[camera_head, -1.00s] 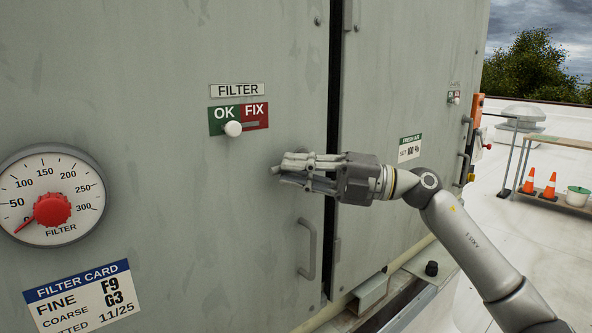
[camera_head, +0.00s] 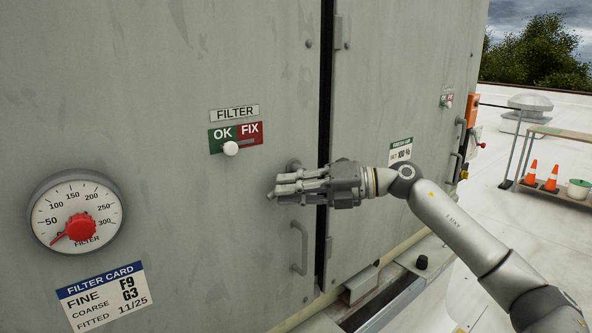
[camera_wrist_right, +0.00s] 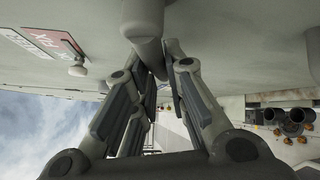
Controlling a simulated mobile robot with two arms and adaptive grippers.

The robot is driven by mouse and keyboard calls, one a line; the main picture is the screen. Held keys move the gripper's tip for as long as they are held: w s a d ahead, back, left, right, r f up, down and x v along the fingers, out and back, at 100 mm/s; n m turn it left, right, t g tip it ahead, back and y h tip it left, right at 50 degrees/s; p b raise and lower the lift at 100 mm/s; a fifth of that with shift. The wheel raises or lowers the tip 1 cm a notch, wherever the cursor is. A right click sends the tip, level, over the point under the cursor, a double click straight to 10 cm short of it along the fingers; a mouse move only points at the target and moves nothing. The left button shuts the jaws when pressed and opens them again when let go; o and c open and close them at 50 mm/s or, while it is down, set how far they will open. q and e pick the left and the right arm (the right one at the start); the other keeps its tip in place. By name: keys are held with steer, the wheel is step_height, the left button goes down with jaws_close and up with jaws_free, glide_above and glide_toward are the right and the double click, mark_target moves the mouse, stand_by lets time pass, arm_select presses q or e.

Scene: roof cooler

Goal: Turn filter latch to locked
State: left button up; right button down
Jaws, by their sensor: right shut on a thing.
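The filter latch is a grey round boss with a short lever on the grey cabinet door, near its right edge. In the head view only the latch's boss (camera_head: 293,164) shows, just above my right gripper (camera_head: 275,188). The wrist view shows the latch lever (camera_wrist_right: 150,48) reaching down between the fingers of the right gripper, which is shut on it. The fingers hide most of the lever in the head view, so I cannot tell its exact angle. My left gripper is not in view.
A FILTER indicator with a white knob (camera_head: 231,148) at the OK side sits up left of the gripper. A fixed door handle (camera_head: 301,247) is below it. A dial gauge (camera_head: 77,212) with a red pointer is at left. The door gap runs behind my right wrist.

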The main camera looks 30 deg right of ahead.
arm_select(q)
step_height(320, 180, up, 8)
steer(key=p, duration=0.7)
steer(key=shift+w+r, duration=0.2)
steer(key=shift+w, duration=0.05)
arm_select(e)
steer(key=shift+w+d+f+n+g+h, duration=0.1)
steer(key=shift+d+f+n+g+h, duration=0.4)
steer(key=shift+n+h, duration=0.95)
steer(key=shift+w+d+f+n+g+h, duration=0.15)
steer(key=shift+d+f+n+h, duration=0.7)
steer(key=shift+h, duration=1.15)
steer(key=shift+s+d+f+n+g+h, duration=0.1)
steer(key=shift+d+f+n+g+h, duration=0.2)
steer(key=shift+d+n+h, duration=1.1)
steer(key=shift+a+m+h, duration=0.35)
steer(key=shift+m, duration=0.05)
steer(key=c, duration=1.5)
jaws_free()
steer(key=shift+w, duration=0.15)
steer(key=shift+o, duration=0.2)
steer(key=shift+r, duration=0.1)
steer(key=v, duration=1.2)
